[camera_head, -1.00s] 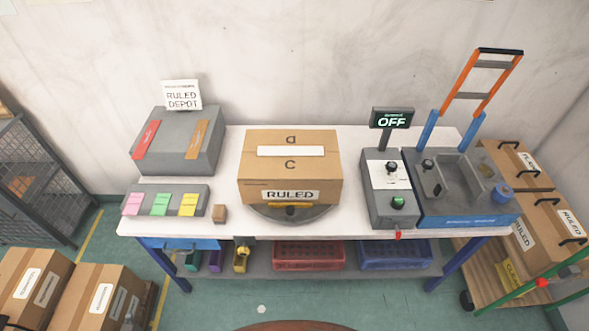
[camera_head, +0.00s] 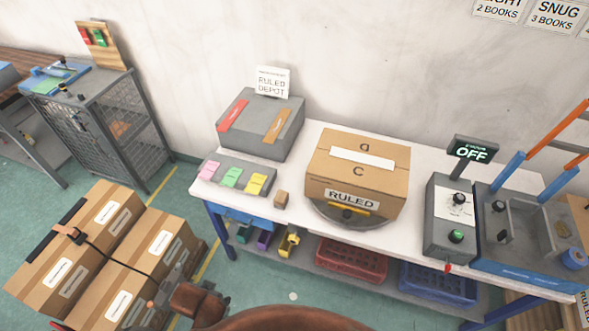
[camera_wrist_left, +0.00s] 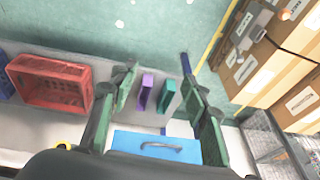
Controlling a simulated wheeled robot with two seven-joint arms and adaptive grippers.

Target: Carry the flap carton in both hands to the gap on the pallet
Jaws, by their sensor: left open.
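A closed brown carton (camera_head: 355,185) labelled RULED sits on a round turntable (camera_head: 320,213) on the white bench. I cannot read "flap" on any carton now. Several cartons (camera_head: 100,250) stand on a low pallet (camera_head: 199,256) at lower left; a dark strap crosses them. No gap can be made out there from this angle. In the left wrist view, my left gripper (camera_wrist_left: 157,80) is open and empty, in front of the bench's blue drawer (camera_wrist_left: 155,147). My grey and brown arm parts show at the bottom of the head view. My right gripper is out of view.
A grey RULED DEPOT box (camera_head: 262,125) and a tray of coloured cards (camera_head: 235,177) are on the bench's left. A control box (camera_head: 450,220) reading OFF stands at right. Red (camera_head: 352,260) and blue (camera_head: 438,283) crates are below.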

